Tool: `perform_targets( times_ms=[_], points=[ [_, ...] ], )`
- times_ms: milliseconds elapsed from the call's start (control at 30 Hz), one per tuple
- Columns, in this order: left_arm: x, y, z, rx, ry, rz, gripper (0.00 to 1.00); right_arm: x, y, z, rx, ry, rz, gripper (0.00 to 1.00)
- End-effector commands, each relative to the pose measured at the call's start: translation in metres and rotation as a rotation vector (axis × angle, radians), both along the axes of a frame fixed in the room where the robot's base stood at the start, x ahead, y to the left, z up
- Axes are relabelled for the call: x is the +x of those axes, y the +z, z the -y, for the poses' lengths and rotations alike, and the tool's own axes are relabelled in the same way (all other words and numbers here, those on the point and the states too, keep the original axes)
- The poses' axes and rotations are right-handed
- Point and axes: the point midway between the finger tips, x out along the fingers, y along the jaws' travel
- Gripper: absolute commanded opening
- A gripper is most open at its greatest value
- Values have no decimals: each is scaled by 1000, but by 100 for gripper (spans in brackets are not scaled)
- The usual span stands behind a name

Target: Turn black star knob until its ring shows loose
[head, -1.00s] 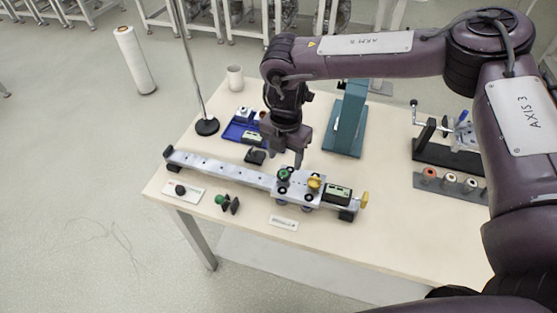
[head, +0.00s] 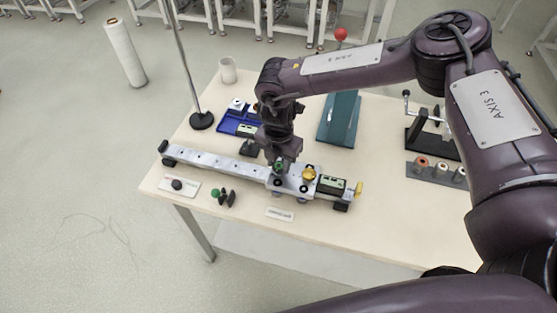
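A knob with green and dark parts (head: 278,168) sits on the metal carriage (head: 290,186) at the right part of the long rail (head: 215,166). Its star shape and any ring marking are too small and too covered to read. My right gripper (head: 279,161) points down right at this knob, with its fingers by it. I cannot tell whether they are closed on it. A yellow knob (head: 309,174) stands beside it on the carriage. A separate black knob (head: 177,185) rests on a white plate in front of the rail's left end. My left gripper is not in view.
A green knob-like part (head: 215,193) and a black part lie in front of the rail. A stand with a pole (head: 202,121), a blue tray (head: 233,124), a white cup (head: 228,70) and a teal block (head: 339,118) stand behind. The front table strip is mostly clear.

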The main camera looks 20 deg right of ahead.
Motion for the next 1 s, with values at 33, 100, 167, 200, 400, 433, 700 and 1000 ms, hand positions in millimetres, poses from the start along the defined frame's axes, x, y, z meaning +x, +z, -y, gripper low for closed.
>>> perform_targets(
  times_ms=[33, 100, 167, 200, 400, 433, 700, 1000],
  points=[
    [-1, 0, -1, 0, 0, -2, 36, 0, 0, 0, 0, 0, 0, 14],
    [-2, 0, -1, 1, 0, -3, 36, 0, 0, 0, 0, 0, 0, 11],
    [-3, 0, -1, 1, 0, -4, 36, 0, 0, 0, 0, 2, 0, 11],
    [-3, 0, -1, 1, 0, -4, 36, 0, 0, 0, 0, 5, 0, 11],
    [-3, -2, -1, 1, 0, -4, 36, 0, 0, 0, 1, 53, 0, 10],
    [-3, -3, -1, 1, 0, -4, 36, 0, 0, 0, 2, 67, 1, 10],
    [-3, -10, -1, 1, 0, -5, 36, 1, -1, 0, 2, 260, 1, 10],
    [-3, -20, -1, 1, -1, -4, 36, 1, -1, 0, 2, 544, 1, 10]
  ],
)
